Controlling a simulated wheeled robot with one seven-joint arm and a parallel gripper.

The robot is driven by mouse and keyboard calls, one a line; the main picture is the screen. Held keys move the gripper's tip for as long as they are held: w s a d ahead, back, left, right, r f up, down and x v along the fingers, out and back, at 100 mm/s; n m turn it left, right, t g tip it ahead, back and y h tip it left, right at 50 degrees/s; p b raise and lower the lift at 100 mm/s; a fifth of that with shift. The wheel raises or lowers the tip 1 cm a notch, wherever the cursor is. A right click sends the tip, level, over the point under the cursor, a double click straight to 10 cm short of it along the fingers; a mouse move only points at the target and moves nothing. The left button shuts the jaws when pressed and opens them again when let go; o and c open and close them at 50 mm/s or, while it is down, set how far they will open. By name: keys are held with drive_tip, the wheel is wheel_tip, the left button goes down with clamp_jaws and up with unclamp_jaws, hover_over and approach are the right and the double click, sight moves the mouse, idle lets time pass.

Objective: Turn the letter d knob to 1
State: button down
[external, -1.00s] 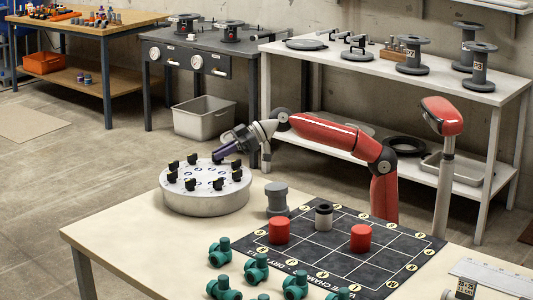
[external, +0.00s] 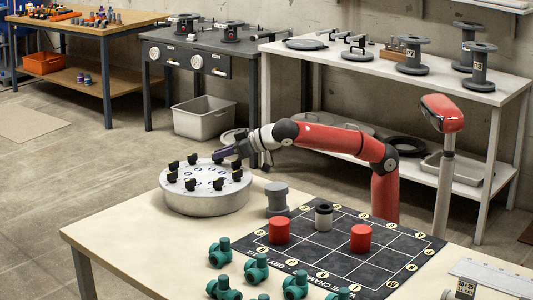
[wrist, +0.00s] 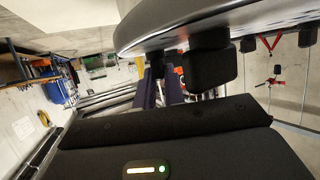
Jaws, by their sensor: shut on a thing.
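A round grey drum (external: 207,203) stands at the table's far left corner, with several black knobs on small stands around its top, such as one at its front (external: 190,184). Letters and numbers on top are too small to read, so I cannot tell which knob is d. My gripper (external: 218,156) reaches in from the right at the drum's back edge, shut on a knob there that its fingers mostly hide. In the wrist view the purple fingers (wrist: 160,92) sit beneath the drum's rim, and a neighbouring black knob (wrist: 212,68) shows large beside them.
A grey flanged spool (external: 277,199) stands right of the drum. Several green valves (external: 257,268) occupy the table's front. The table's left side is clear.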

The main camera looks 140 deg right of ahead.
drive_tip(key=shift+f, duration=0.1)
idle(0.3)
drive_tip(key=c, duration=1.5)
unclamp_jaws()
drive_tip(key=shift+a, duration=0.1)
drive_tip(key=v, duration=0.7)
drive_tip(key=shift+s+a, duration=0.15)
drive_tip(key=shift+a, duration=0.2)
